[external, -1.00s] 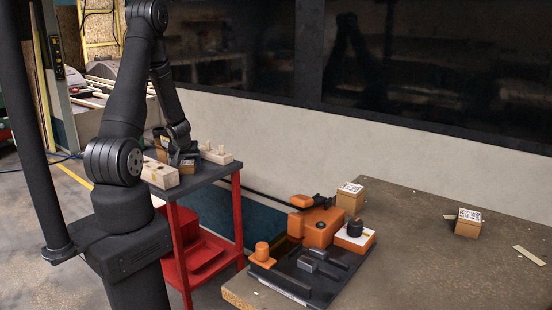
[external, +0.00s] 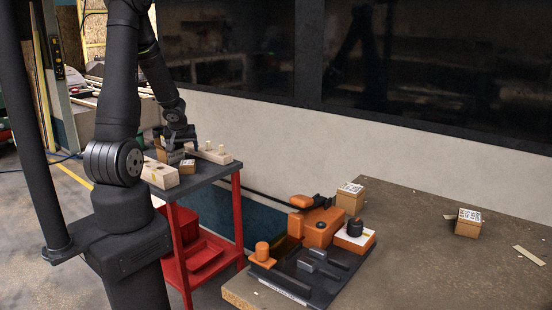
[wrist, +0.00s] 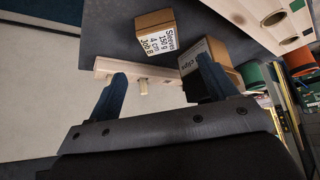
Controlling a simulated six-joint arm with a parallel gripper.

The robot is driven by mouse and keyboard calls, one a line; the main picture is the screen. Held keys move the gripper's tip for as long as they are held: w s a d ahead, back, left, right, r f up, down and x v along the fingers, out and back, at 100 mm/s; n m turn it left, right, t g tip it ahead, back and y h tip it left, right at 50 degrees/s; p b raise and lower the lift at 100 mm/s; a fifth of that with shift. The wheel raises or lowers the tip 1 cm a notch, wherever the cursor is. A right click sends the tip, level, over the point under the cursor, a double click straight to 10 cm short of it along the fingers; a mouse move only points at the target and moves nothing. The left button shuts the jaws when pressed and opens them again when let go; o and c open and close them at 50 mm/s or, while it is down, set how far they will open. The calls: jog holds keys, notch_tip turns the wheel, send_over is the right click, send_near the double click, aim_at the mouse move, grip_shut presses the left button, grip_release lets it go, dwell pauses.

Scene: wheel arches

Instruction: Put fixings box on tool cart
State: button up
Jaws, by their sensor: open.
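The tool cart (external: 215,171) has a dark top and red legs. Two small cardboard boxes are on it. One, labelled Sleeves (wrist: 156,32), also shows in the external view (external: 187,168); the other, marked clips (wrist: 208,60), is partly behind a finger. No readable label says fixings. My gripper (wrist: 161,68) is open and empty above the cart, its fingers apart from the Sleeves box. It shows small in the external view (external: 177,142).
A holed wooden block (external: 160,174) and a pegged wooden rail (external: 209,153) lie on the cart. The bench holds two more cardboard boxes (external: 350,198) (external: 468,223), their labels unreadable, and orange tooling (external: 322,228) on a dark tray. The bench's right side is mostly clear.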

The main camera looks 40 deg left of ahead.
aim_at(187, 163)
jog(key=shift+s+d+r, duration=0.15)
jog(key=shift+r, duration=0.2)
dwell(0.6)
jog(key=shift+x, duration=5.15)
